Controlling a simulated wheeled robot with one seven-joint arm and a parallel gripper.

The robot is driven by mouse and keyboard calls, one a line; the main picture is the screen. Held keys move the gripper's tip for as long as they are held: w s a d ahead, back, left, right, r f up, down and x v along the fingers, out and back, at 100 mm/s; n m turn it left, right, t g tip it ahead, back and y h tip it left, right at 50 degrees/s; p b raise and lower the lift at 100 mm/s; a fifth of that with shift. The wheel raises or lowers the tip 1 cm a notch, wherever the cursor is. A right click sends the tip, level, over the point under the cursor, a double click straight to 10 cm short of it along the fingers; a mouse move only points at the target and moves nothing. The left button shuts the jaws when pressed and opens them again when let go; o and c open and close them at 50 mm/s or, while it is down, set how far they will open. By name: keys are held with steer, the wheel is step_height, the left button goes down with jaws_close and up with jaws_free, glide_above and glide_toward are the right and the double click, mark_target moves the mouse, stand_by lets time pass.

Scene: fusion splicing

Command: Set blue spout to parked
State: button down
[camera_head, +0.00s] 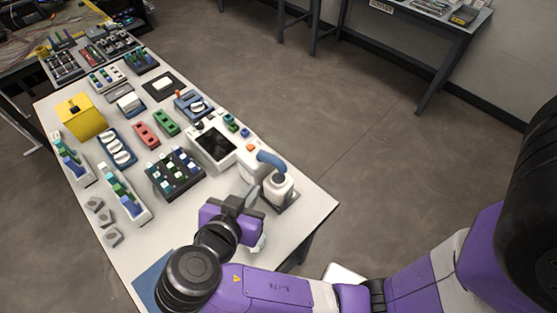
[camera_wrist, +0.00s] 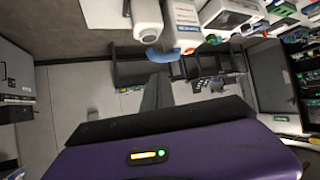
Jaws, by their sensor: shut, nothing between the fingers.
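The blue spout (camera_head: 271,160) is a short curved tube near the right end of the white table. It reaches from a white box-shaped unit (camera_head: 249,164) toward a white round container (camera_head: 280,186). In the wrist view the blue spout (camera_wrist: 162,55) runs between the container (camera_wrist: 147,20) and the labelled unit (camera_wrist: 186,28), beyond my fingertips. My gripper (camera_head: 250,198) is shut and empty, on the near side of the container and apart from the spout. In the wrist view its fingers (camera_wrist: 158,85) are together. The spout's exact joint is too small to tell.
A white device with a dark screen (camera_head: 215,146) stands left of the spout. A rack of small coloured-cap vials (camera_head: 175,173), a yellow box (camera_head: 80,116) and several trays fill the table further left. The table corner (camera_head: 325,203) right of the container is bare.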

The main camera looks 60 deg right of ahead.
steer(key=b, duration=0.5)
glide_toward(275, 164)
steer(key=x, duration=0.5)
steer(key=shift+s+d, duration=0.1)
steer(key=shift+d, duration=0.05)
steer(key=shift+x, duration=0.85)
